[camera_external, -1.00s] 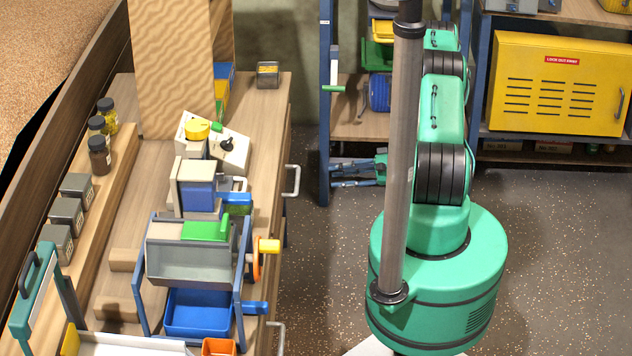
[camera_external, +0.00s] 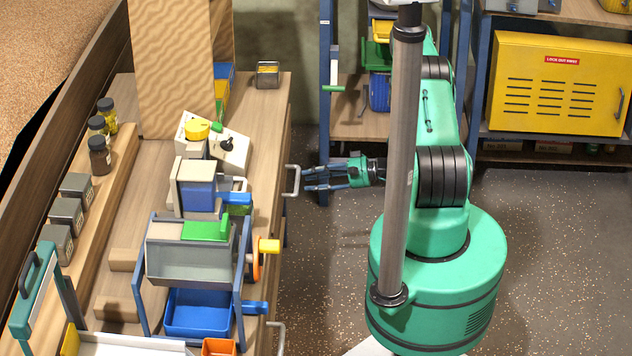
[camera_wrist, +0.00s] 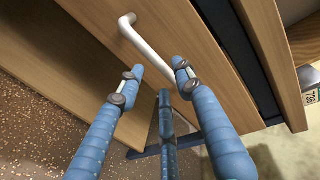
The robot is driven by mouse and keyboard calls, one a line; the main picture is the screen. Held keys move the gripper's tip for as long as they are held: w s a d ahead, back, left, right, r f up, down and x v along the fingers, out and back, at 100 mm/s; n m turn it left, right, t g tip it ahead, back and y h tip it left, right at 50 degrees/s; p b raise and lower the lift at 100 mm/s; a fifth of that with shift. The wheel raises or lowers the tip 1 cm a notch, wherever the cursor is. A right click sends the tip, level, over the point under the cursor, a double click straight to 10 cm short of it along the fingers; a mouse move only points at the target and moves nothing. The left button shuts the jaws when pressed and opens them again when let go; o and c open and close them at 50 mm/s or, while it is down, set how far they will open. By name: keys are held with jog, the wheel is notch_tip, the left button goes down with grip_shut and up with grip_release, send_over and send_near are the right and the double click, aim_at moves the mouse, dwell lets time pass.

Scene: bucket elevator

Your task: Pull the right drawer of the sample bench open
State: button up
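The sample bench (camera_external: 268,130) is wooden, with one pale bar handle (camera_external: 293,180) on its front at the far end and another (camera_external: 278,338) at the near end. In the wrist view the far handle (camera_wrist: 146,42) stands out from a wooden drawer front (camera_wrist: 75,28), which looks closed. My gripper (camera_external: 308,178) is open and empty, its blue fingers pointing at the far handle. In the wrist view my gripper (camera_wrist: 156,72) has its spread fingertips to either side of the handle's lower end. I cannot tell whether they touch it.
A crank with a yellow knob (camera_external: 269,246) and a blue tab (camera_external: 256,308) stick out from the bench edge nearer the camera. A blue-framed shelf (camera_external: 325,130) stands behind my gripper. The speckled floor (camera_external: 325,260) between my base and the bench is clear.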

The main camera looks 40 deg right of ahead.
aim_at(298, 181)
jog(key=shift+x, duration=2.55)
grip_shut()
